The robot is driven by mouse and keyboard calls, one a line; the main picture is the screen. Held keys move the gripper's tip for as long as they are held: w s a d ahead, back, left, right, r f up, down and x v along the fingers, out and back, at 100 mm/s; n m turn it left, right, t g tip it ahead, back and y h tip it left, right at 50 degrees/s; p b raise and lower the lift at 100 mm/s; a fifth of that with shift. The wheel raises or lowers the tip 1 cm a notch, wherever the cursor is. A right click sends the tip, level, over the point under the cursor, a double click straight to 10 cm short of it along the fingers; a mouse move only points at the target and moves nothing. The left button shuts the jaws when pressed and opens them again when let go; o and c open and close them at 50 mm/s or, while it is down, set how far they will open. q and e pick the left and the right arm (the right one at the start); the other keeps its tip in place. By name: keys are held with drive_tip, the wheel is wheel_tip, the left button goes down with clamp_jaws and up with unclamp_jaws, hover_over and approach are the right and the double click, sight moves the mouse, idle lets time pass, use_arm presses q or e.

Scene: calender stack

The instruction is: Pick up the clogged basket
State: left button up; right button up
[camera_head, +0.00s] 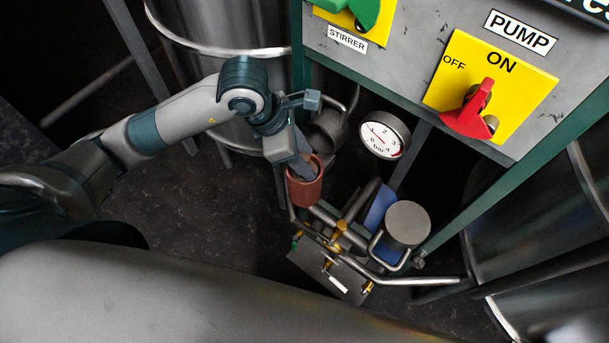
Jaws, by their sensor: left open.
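A reddish-brown, open-topped cylinder (305,191), which looks like the basket, stands upright among the pipes near the middle of the head view. My left gripper (303,168) points down at its mouth, with the fingertips at or just inside the rim. The jaws are open, and I cannot tell whether they touch the wall. The inside of the basket is mostly hidden by the fingers and shadow. My right gripper is not in view.
A grey cylinder (407,222) with a bent handle stands right of the basket, beside brass-fitted pipes. A pressure gauge (380,138) is just above right. The control panel (400,70) with a red pump switch (468,112) overhangs the area. A metal tank (225,90) stands behind my arm.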

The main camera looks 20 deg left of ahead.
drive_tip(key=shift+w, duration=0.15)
use_arm(q)
clamp_jaws()
drive_tip(key=shift+r, duration=0.2)
